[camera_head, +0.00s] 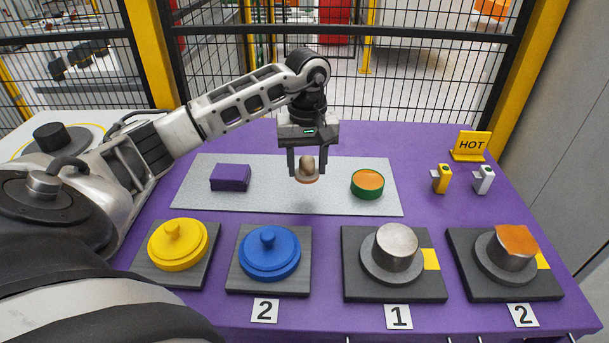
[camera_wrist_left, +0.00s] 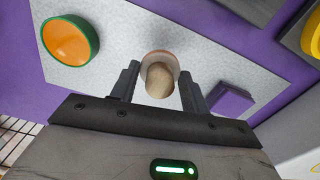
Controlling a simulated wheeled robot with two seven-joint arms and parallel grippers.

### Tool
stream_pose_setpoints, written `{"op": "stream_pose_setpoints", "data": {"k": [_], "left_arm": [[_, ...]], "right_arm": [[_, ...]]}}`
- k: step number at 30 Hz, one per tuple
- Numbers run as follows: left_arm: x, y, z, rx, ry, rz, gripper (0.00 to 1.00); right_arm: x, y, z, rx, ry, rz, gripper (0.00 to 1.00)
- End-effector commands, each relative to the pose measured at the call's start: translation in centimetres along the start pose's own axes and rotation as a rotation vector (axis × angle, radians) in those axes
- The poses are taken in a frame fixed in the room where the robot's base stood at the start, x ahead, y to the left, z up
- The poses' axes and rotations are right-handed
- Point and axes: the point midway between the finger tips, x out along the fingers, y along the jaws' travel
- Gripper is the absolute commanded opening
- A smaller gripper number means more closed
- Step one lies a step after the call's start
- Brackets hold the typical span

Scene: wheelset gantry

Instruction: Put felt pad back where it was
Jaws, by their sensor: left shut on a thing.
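The felt pad (camera_head: 306,171) has a rounded wooden knob on a pale disc with a brownish-orange underside. My left gripper (camera_head: 306,168) points down and is shut on it, holding it over the middle of the light grey mat (camera_head: 290,205). A soft shadow below suggests that the pad is off the mat. In the left wrist view the felt pad (camera_wrist_left: 160,80) sits between the two fingers. A green tin with orange contents (camera_head: 367,184) stands to its right on the mat, and a purple block (camera_head: 230,178) lies to its left.
In front stand a yellow lid (camera_head: 178,244) and a blue lid (camera_head: 269,252) on dark plates. Two metal cylinders (camera_head: 396,249) (camera_head: 507,252) stand on dark bases; the right one has an orange top. A HOT sign (camera_head: 471,146) and two small clips (camera_head: 442,179) (camera_head: 484,179) are at the right.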

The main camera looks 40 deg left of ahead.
Motion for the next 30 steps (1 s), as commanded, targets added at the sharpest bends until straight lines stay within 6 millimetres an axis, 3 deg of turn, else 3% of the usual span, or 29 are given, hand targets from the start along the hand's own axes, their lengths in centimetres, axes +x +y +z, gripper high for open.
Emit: {"op": "stream_pose_setpoints", "data": {"k": [10, 16, 27, 28, 30], "left_arm": [[2.7, -0.3, -2.1, 0.000, -0.001, 0.000, 0.24], [5.3, -0.3, -1.9, 0.002, -0.002, 0.001, 0.24], [6.0, -0.3, -2.0, 0.002, 0.002, 0.001, 0.24], [5.8, -0.3, -2.0, 0.002, 0.001, 0.002, 0.51], [5.8, -0.3, -2.0, 0.002, 0.001, 0.002, 0.68]], "right_arm": [[0.0, 0.0, 0.1, -0.001, -0.003, 0.001, 0.36], [-0.3, 0.0, -0.2, -0.007, -0.009, 0.004, 0.36], [0.1, 0.1, 0.8, -0.008, -0.020, 0.003, 0.36], [0.0, 0.1, 0.7, -0.007, -0.019, 0.003, 0.36], [0.0, 0.1, 0.6, -0.007, -0.018, 0.003, 0.36]]}}
